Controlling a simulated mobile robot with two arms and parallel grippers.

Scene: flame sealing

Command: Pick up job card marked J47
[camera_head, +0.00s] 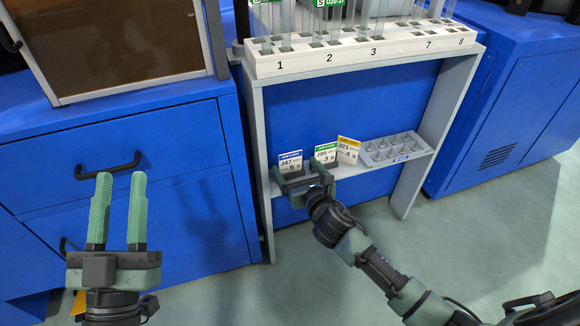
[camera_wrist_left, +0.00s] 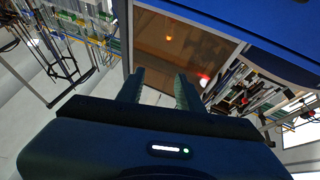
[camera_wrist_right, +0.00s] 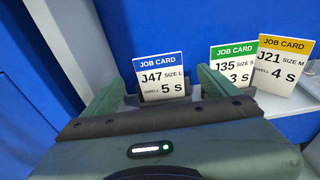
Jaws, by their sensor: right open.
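The job card J47 (camera_wrist_right: 160,76) has a blue top band and stands upright on the low shelf. It also shows in the head view (camera_head: 290,161), its lower part behind my right gripper. My right gripper (camera_head: 293,185) is open in front of it; in the right wrist view the fingers (camera_wrist_right: 160,90) lie to either side of the card's lower part. I cannot tell whether they touch it. My left gripper (camera_head: 119,211) is open and empty, in front of the blue drawers. It also shows in the left wrist view (camera_wrist_left: 160,88).
Job card J35 (camera_wrist_right: 234,62), green-banded, and J21 (camera_wrist_right: 283,62), yellow-banded, stand to the right of J47. A grey holed tray (camera_head: 394,148) sits further right on the shelf (camera_head: 352,170). The white numbered rack (camera_head: 355,52) with tubes is above. Shelf side panels flank the space.

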